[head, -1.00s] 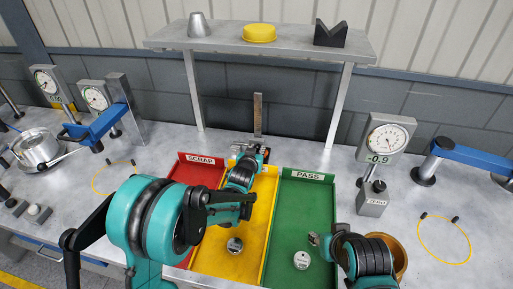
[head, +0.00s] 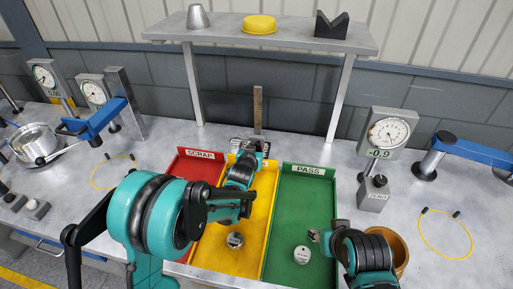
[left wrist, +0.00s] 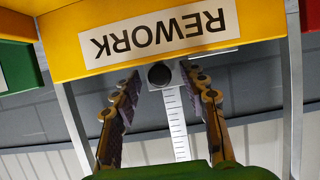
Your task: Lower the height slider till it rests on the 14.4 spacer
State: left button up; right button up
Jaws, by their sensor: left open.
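The height gauge's upright steel scale (head: 258,108) stands behind the yellow tray in the head view. The scale (left wrist: 176,125) also shows in the left wrist view, with a round black knob (left wrist: 159,75) near its top in the picture. I take the knob to be part of the height slider. My left gripper (left wrist: 163,72) is open, with one finger on each side of the knob and scale. In the head view the left gripper (head: 248,150) largely hides the slider. I cannot make out the 14.4 spacer. My right gripper (head: 316,237) is over the green tray's right edge, its opening unclear.
Red SCRAP (head: 200,154), yellow REWORK (left wrist: 60,60) and green PASS (head: 308,171) trays lie side by side. Metal discs lie in the yellow (head: 235,240) and green (head: 302,255) trays. A dial gauge (head: 389,132) stands right; a shelf (head: 225,35) spans the back.

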pick_arm(q)
jog(key=v, duration=1.1)
jog(key=shift+s, duration=0.35)
jog(key=shift+a, duration=0.1)
jog(key=s+a+r+n+g+y, duration=0.1)
jog(key=s+a+r+g+y, duration=0.15)
jog(key=s+a, duration=0.9)
jog(key=s+a+f+g, duration=0.1)
jog(key=s+a+g, duration=0.1)
jog(key=s, duration=0.5)
jog(key=s+a+f+n+g, duration=0.1)
jog(key=s+a+f, duration=0.1)
jog(key=s, duration=0.5)
jog(key=shift+s+g, duration=0.35)
